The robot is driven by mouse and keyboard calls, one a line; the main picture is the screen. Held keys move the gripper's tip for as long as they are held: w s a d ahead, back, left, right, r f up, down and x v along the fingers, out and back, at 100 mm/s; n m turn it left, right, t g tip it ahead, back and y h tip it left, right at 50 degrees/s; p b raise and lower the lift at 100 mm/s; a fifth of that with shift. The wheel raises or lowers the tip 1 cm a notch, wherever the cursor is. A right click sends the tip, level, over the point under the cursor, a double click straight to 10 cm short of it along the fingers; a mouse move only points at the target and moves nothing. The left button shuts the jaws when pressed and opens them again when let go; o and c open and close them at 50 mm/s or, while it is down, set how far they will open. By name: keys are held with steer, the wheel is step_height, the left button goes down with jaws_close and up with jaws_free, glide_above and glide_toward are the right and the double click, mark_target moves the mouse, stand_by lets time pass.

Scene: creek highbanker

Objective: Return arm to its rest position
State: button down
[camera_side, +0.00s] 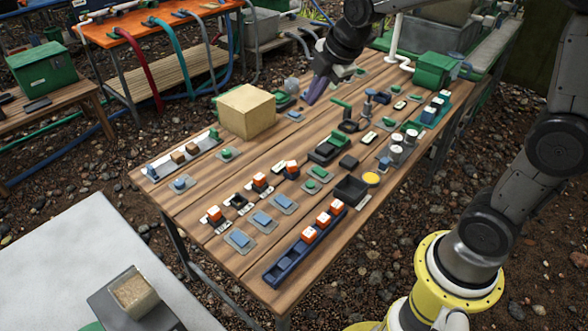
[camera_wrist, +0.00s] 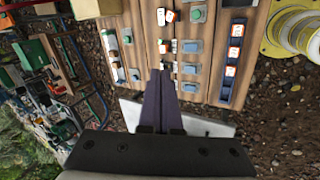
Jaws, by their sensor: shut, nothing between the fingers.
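My gripper (camera_side: 314,90) is above the far part of the wooden table (camera_side: 160,199) in the side view, right of a tan box (camera_side: 246,111). Its dark purple fingers point down and to the left. In the wrist view the fingers of my gripper (camera_wrist: 160,75) lie together with nothing between them. The arm arches from the yellow base at the right up past the top edge of the side view. How high the fingertips are above the table is hard to tell.
A blue tray (camera_side: 271,279) with orange-and-white blocks lies along the near edge. Small switches and blocks cover the table. A green box (camera_side: 433,69) stands at the far right. A white table (camera_side: 60,270) stands at lower left, and an orange table (camera_side: 125,28) stands behind.

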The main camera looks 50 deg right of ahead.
steer(key=s+a+r+m+t, duration=0.1)
steer(key=s+a+r+m, duration=0.15)
steer(key=s, duration=0.45)
steer(key=s+a+r+m+t, duration=0.1)
steer(key=s+r+m, duration=0.2)
steer(key=s, duration=0.4)
steer(key=s+f+m+g, duration=0.1)
steer(key=s+f+m, duration=0.4)
steer(key=s+m, duration=0.5)
steer(key=shift+g, duration=0.4)
